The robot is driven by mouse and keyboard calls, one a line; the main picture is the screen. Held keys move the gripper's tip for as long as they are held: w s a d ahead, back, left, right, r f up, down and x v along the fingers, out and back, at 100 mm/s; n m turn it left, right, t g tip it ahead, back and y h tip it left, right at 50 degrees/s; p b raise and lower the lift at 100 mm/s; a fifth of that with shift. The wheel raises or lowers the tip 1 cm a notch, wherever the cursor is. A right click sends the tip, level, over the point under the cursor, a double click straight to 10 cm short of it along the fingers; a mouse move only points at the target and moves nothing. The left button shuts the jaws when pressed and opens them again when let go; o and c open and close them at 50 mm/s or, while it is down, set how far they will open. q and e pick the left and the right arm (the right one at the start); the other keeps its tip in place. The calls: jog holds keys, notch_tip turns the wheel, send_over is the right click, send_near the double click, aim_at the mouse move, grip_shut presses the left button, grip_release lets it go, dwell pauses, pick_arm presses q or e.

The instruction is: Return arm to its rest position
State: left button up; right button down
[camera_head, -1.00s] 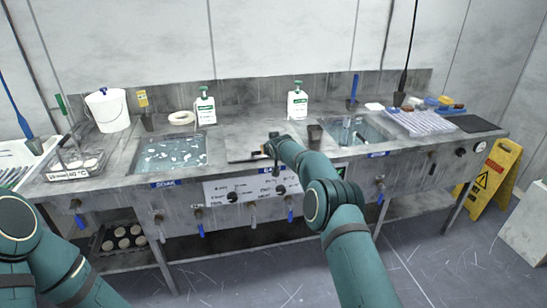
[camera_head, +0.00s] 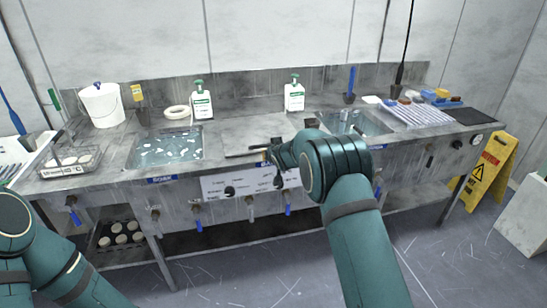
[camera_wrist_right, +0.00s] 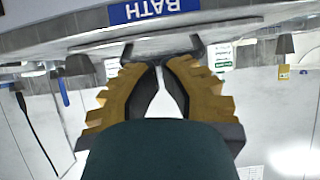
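My right arm (camera_head: 365,235) rises from the lower right in the head view and bends left at the wrist. Its right gripper (camera_head: 266,155) is at the front edge of the steel bench (camera_head: 235,140), near a thin dark-edged plate on the bench top. In the right wrist view the two brown fingers (camera_wrist_right: 163,65) come together at their tips, and I see nothing clearly held between them. The picture there is upside down, with the blue BATH label (camera_wrist_right: 155,10) beyond the tips. My left arm (camera_head: 50,255) shows at the lower left; its gripper is out of view.
Two water basins (camera_head: 165,148) and (camera_head: 355,123) are set in the bench. Pump bottles (camera_head: 202,105) and (camera_head: 294,97), a white bucket (camera_head: 102,105) and a ribbed mat (camera_head: 415,114) stand along it. Taps line the front. A yellow sign (camera_head: 488,170) stands right.

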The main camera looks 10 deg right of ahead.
jog(key=s+a+f+m+g+y, duration=0.15)
jog(key=s+f+g, duration=0.35)
jog(key=s+f, duration=1.35)
jog(key=s+a+f+g+y, duration=0.1)
jog(key=s+a, duration=0.3)
jog(key=s, duration=1)
jog(key=s+a+f+g+y, duration=0.1)
jog(key=s+a+g, duration=0.3)
jog(key=s, duration=1.1)
jog(key=shift+s+a+f, duration=0.3)
jog(key=shift+a+f, duration=0.35)
jog(key=shift+w+d, duration=0.1)
